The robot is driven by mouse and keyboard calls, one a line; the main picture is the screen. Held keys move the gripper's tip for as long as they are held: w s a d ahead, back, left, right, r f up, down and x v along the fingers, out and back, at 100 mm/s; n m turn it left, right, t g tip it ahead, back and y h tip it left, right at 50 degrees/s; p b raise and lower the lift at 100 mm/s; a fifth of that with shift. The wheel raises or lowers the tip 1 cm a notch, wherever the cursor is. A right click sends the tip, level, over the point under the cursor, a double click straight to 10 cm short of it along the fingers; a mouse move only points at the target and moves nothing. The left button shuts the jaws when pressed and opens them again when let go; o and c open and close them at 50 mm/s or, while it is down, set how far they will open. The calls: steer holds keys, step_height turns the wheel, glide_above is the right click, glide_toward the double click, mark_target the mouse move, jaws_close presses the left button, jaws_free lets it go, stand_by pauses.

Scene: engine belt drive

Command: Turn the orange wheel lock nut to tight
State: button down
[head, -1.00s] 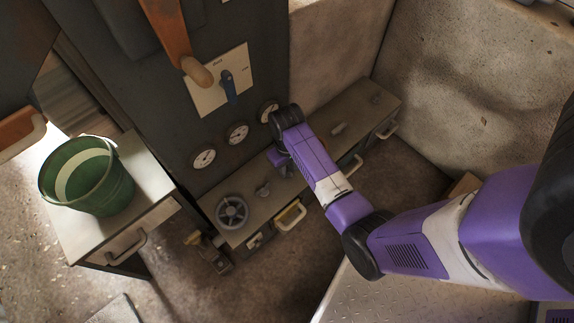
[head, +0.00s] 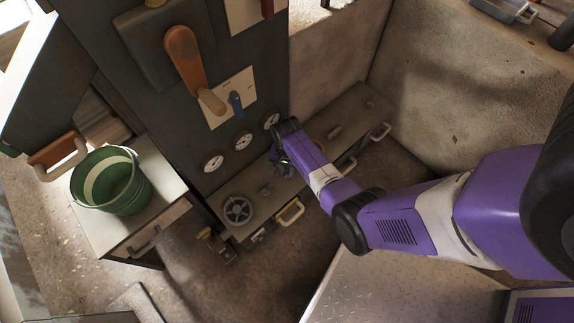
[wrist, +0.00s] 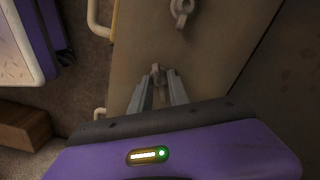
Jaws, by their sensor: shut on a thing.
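My gripper (head: 282,165) is over the low grey bench along the wall. In the wrist view, its two fingers (wrist: 158,88) are closed on a small brownish wing-shaped lock nut (wrist: 157,70) that stands up from the bench top. No orange wheel shows in either view, so I cannot tell which wheel this nut belongs to. A second wing-shaped nut (wrist: 181,9) stands farther along the bench in the wrist view. A grey spoked wheel (head: 238,210) lies at the bench's left end, with a small nut (head: 265,190) beside it.
A dark panel carries gauges (head: 213,163), a blue switch (head: 236,101) and an orange lever (head: 184,60) above the bench (head: 345,118). A green bucket (head: 125,190) stands on a cabinet at left. Pale handles (head: 290,213) stick out from the bench front.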

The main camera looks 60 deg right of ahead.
mark_target(287, 172)
steer(key=m+p, duration=0.2)
steer(key=m, duration=0.3)
steer(key=shift+m, duration=0.4)
steer(key=shift+d, duration=0.1)
stand_by(0.3)
steer(key=c, duration=1.3)
jaws_free()
steer(key=shift+o, duration=0.2)
steer(key=shift+r+p, duration=2)
steer(key=shift+r, duration=1.9)
